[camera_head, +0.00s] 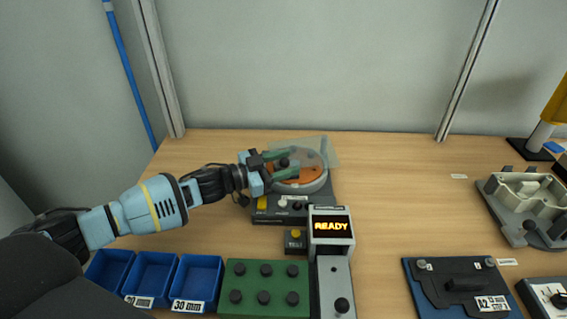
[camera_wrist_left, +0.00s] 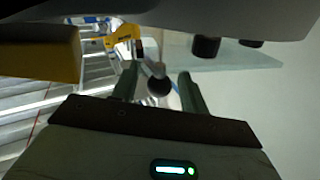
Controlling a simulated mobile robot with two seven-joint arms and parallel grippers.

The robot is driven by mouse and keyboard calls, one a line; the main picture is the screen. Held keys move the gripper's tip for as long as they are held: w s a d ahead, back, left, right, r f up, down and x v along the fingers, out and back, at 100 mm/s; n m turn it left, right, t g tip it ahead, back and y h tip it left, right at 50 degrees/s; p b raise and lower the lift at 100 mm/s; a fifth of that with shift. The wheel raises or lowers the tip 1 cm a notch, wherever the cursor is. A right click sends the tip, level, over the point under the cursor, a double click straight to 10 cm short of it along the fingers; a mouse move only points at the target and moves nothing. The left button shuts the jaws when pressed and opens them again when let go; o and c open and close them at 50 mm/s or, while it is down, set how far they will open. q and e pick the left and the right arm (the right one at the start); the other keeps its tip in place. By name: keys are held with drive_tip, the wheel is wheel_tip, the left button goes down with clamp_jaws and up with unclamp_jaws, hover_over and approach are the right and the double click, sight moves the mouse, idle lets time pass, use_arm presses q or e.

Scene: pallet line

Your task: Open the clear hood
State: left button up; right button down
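The clear hood (camera_head: 313,160) shows as a faint see-through cover over an orange disc in a round grey ring, on a dark device (camera_head: 275,213) at the back of the table. It appears lowered. A dark round knob (camera_head: 284,162) stands at the disc. My left gripper (camera_head: 297,165) reaches over the device from the left, its green fingers spread either side of the knob. In the left wrist view the gripper (camera_wrist_left: 158,82) is open, with the round knob (camera_wrist_left: 159,86) between its fingers and gaps visible on both sides. My right gripper is out of view.
A display reading READY (camera_head: 332,226) stands in front of the device. Blue bins (camera_head: 152,275) and a green knobbed board (camera_head: 266,286) lie at the front. A grey fixture (camera_head: 530,205) and dark plate (camera_head: 425,290) are at right. The table's middle right is clear.

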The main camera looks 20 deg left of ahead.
use_arm(q)
drive_tip(key=v, duration=0.6)
drive_tip(key=shift+s+a, duration=0.2)
drive_tip(key=shift+s, duration=0.05)
drive_tip(key=shift+s+a+r, duration=0.1)
drive_tip(key=shift+s+a, duration=0.3)
drive_tip(key=shift+s, duration=0.05)
